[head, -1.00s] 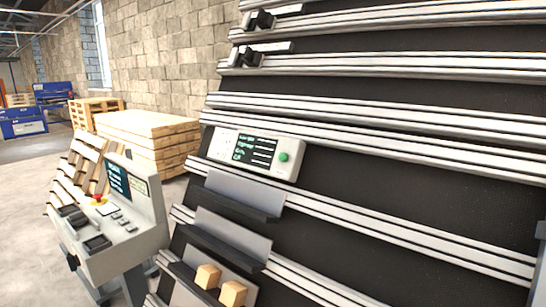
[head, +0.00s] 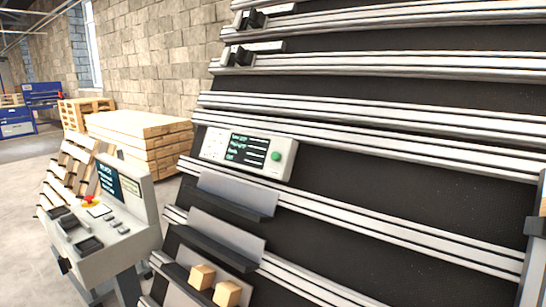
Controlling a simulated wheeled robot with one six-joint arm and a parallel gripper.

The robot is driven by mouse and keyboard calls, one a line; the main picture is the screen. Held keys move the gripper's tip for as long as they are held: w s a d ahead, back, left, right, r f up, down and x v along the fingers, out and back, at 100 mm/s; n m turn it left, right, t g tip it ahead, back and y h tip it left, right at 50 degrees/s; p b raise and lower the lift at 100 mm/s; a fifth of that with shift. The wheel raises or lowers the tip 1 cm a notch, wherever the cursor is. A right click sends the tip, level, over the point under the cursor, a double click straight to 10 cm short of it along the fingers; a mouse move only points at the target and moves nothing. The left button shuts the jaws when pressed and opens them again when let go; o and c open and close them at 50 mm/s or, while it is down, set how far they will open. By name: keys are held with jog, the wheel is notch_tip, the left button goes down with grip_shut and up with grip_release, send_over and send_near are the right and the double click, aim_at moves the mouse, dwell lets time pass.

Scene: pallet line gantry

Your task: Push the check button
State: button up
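A pale control box (head: 245,153) with a dark screen of several text lines is mounted on the sloped panel, left of the picture's middle. A round green button (head: 276,156) sits at the right end of its face; I cannot read a label by it, so I cannot tell if it is the check button. A separate grey console (head: 118,228) stands at the lower left, with a screen, a red knob (head: 90,202) on a yellow base and several small keys. My gripper is not in view.
Metal rails (head: 400,150) cross the dark sloped panel. Grey trays (head: 228,236) hang below the control box, and two wooden blocks (head: 227,293) sit at the lowest one. Stacked pallets (head: 140,140) stand behind at left. Bare floor (head: 22,180) shows at far left.

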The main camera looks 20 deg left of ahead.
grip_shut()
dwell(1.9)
